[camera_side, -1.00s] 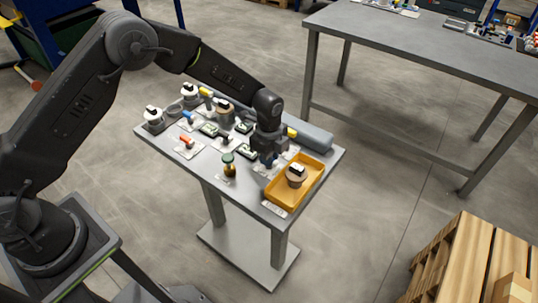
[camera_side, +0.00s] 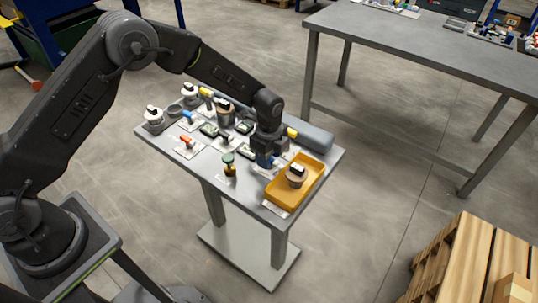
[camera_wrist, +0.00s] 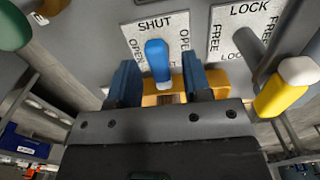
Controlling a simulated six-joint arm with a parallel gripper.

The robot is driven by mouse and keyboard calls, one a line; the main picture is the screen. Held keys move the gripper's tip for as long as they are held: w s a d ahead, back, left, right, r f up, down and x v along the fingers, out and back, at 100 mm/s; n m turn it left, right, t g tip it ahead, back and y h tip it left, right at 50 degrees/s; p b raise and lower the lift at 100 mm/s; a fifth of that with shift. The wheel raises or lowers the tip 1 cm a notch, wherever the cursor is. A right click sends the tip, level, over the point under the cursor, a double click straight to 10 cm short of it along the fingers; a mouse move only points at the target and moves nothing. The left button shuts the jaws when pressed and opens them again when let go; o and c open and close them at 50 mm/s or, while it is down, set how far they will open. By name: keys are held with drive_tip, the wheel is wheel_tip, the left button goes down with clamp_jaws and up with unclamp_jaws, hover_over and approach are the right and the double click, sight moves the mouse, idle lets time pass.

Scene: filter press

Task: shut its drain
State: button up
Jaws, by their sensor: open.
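My gripper (camera_wrist: 162,88) is open, its two blue fingers on either side of a blue handle (camera_wrist: 157,62). No contact with the handle is clear. The handle stands in front of a white plate (camera_wrist: 180,25) marked SHUT at the top and OPEN at both sides. The handle's tip lies just below the word SHUT; its pivot is hard to make out. In the side view my gripper (camera_side: 265,160) is low over the small grey table, left of the yellow tray, and mostly hides the handle.
A LOCK/FREE plate (camera_wrist: 232,22) with a yellow-handled lever (camera_wrist: 285,85) is close on the right. A green-capped item (camera_side: 228,164) stands left of my gripper. The yellow tray (camera_side: 285,204) holds a round weight-like part (camera_side: 297,179). Several other levers and fittings crowd the table's back left.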

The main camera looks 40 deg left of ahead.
wheel_tip(320, 180, up, 14)
idle(0.6)
drive_tip(key=s+a+r+n+t, duration=0.1)
drive_tip(key=s+a+r+n, duration=0.25)
drive_tip(key=s+r, duration=0.3)
drive_tip(key=s+a+r+n+t, duration=0.2)
drive_tip(key=s+a+r+n, duration=0.1)
drive_tip(key=s+r+n, duration=0.4)
drive_tip(key=s+a+r+n+t, duration=0.1)
drive_tip(key=s+a+n, duration=0.3)
drive_tip(key=s, duration=1.1)
drive_tip(key=n+t, duration=0.1)
drive_tip(key=n, duration=0.2)
drive_tip(key=shift+r+n+t, duration=0.2)
drive_tip(key=shift+n+t, duration=0.1)
drive_tip(key=shift+n, duration=0.05)
